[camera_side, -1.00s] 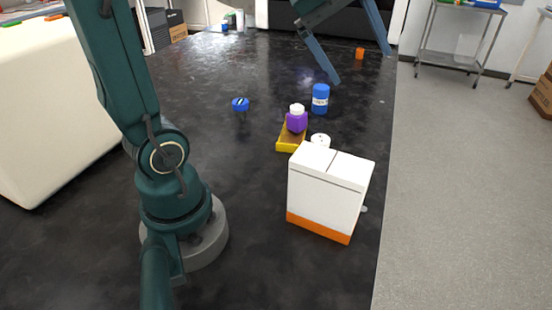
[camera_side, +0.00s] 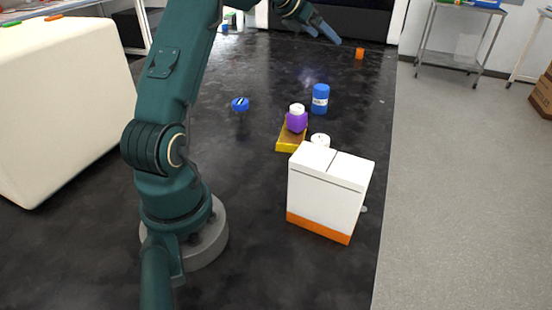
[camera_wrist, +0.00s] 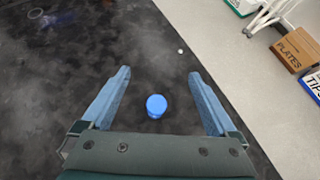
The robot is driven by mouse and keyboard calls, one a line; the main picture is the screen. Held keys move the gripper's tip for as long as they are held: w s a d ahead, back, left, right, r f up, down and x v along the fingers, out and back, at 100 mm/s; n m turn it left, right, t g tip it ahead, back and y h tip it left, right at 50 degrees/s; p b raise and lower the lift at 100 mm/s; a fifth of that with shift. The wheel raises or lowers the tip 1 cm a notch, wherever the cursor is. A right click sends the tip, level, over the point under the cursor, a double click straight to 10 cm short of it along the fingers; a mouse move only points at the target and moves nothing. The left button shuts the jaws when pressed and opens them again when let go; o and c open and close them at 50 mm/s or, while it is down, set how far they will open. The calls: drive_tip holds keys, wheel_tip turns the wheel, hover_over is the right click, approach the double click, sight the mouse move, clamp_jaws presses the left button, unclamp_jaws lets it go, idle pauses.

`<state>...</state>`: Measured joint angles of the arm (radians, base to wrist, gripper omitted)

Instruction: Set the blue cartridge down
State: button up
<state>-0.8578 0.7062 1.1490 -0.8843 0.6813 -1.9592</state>
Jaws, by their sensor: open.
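The blue cartridge (camera_side: 320,98), a blue cylinder with a pale label band, stands upright on the dark bench behind the purple bottle. My gripper (camera_side: 325,35) is high over the far part of the bench, apart from the cartridge, near the top of the side view. In the wrist view my gripper (camera_wrist: 160,78) is open with nothing between its fingers. A blue round top (camera_wrist: 156,105) shows below, between the fingers; I cannot tell for certain that it is the cartridge.
A purple bottle (camera_side: 297,121) with a white cap rests on a yellow block (camera_side: 287,144). A white box (camera_side: 327,195) with an orange base stands nearer. A flat blue item (camera_side: 240,104) lies left, an orange cylinder (camera_side: 360,53) far back. The bench's right edge drops to grey floor.

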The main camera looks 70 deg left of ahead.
sight(320, 87)
drive_tip(key=f, duration=1.3)
drive_tip(key=shift+d+f, duration=0.2)
drive_tip(key=shift+f, duration=0.15)
drive_tip(key=shift+w+f, duration=0.15)
drive_tip(key=shift+f, duration=0.3)
drive_tip(key=shift+x, duration=2.35)
clamp_jaws()
drive_tip(key=shift+r, duration=0.1)
